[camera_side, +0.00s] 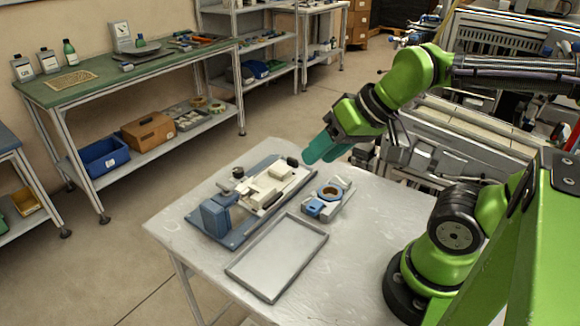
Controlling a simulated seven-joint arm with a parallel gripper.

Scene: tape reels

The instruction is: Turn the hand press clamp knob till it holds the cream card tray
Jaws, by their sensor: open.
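The hand press (215,217) stands on a blue base plate at the left of the white table, with a blue upright block at its near left end. Cream blocks (268,187) lie along the plate; which of them is the cream card tray I cannot tell. A small dark knob (238,173) shows at the plate's back left edge, and a dark part (292,161) at its far right end; I cannot tell which is the clamp knob.
A small blue and grey fixture with a round brown ring (330,193) sits right of the press. An empty grey tray (278,256) lies at the table's front. The white table (372,220) is clear to the right. A green workbench (120,77) stands behind.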

